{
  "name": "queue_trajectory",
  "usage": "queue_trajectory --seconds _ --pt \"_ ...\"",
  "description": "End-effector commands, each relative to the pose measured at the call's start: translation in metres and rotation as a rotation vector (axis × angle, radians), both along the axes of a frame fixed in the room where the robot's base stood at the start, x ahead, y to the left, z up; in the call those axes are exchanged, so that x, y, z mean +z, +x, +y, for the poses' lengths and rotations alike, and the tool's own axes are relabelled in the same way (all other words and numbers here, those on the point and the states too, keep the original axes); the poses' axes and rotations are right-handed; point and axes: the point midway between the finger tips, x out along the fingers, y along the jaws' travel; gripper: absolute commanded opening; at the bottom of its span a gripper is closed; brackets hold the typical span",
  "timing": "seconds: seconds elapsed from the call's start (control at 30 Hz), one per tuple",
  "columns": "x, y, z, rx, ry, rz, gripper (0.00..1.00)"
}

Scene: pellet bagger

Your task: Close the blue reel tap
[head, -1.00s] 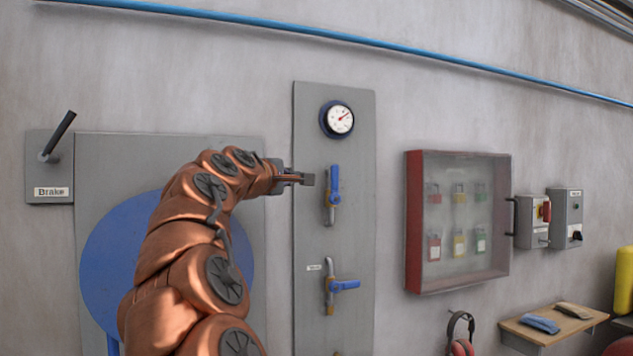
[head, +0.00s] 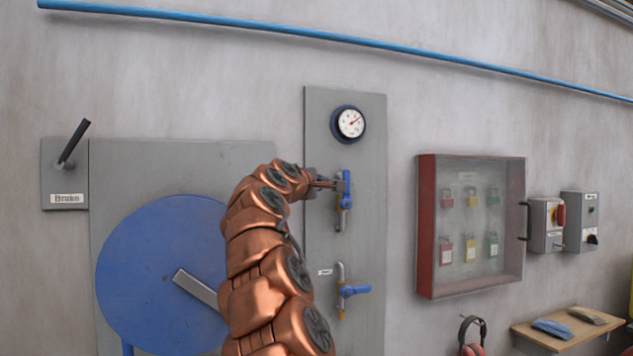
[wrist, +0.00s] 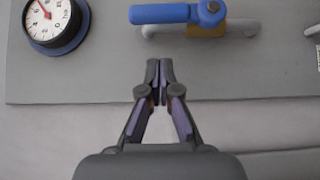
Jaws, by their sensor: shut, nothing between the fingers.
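Two taps with blue handles are on a tall grey panel (head: 318,120). The upper tap's handle (head: 346,186) stands upright, in line with its pipe. It also shows in the wrist view (wrist: 172,13), lying along its pipe, with a brass body behind. The lower tap's handle (head: 356,290) points sideways to the right, across its pipe; its small label is too small to read. I cannot tell from lettering which is the reel tap. My gripper (wrist: 160,66) is shut and empty, just left of the upper handle. In the head view its tips (head: 338,185) overlap the handle; contact is unclear.
A pressure gauge (head: 349,124) is above the upper tap. A blue reel disc (head: 150,270) and a Brake lever (head: 73,143) are at left. A red-framed padlock cabinet (head: 426,225), switch boxes (head: 580,222) and a small shelf (head: 540,335) are at right.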

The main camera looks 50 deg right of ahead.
Motion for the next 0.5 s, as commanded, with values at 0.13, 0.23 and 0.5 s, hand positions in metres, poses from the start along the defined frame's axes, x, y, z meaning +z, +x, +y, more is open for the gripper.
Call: queue_trajectory --seconds 0.13,0.23,0.5 --pt "0.001 -0.012 -0.016 -0.005 0.002 0.0 0.0" --pt "0.001 -0.017 -0.024 -0.004 0.002 0.001 0.0" --pt "0.0 -0.022 -0.033 -0.001 0.0 0.0 0.0"
